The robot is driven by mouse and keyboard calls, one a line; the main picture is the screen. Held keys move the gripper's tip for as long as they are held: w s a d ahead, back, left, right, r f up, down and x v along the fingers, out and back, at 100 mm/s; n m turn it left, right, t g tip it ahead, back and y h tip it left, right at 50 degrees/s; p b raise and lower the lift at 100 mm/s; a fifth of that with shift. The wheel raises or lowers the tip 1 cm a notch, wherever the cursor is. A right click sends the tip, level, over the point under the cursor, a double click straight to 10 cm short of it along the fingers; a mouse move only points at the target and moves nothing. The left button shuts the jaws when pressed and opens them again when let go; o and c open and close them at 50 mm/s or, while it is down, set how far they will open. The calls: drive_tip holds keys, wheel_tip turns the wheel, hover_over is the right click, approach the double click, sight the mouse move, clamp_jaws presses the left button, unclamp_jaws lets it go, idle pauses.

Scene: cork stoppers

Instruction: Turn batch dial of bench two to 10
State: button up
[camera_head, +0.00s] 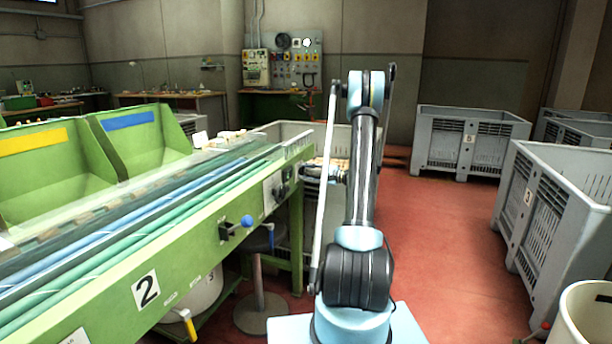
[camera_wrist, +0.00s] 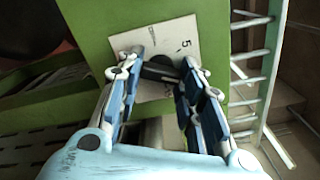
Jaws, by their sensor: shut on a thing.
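Bench two (camera_head: 205,262) is a green sorting bench marked with a black 2 on its front, at the left of the head view. Its batch dial is a black knob (camera_wrist: 160,69) on a white plate (camera_wrist: 186,31) on the green panel in the wrist view. A 5 shows on the plate above the knob, to its right. Other marks and the knob's pointer are hidden or too dark to read. My gripper (camera_wrist: 158,76) is shut on the knob, one finger at each side.
A lever with a blue ball (camera_head: 247,221) sticks out of the bench front, nearer than the dial. A round-based stool (camera_head: 262,315) stands under it. Grey crates (camera_head: 560,215) stand at the right. The red floor (camera_head: 440,240) between is clear.

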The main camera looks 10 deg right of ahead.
drive_tip(key=shift+f+m, duration=0.1)
drive_tip(key=shift+m, duration=0.2)
drive_tip(key=o, duration=1.1)
drive_tip(key=shift+w, duration=0.1)
drive_tip(key=shift+c, duration=0.2)
drive_tip(key=v, duration=1.2)
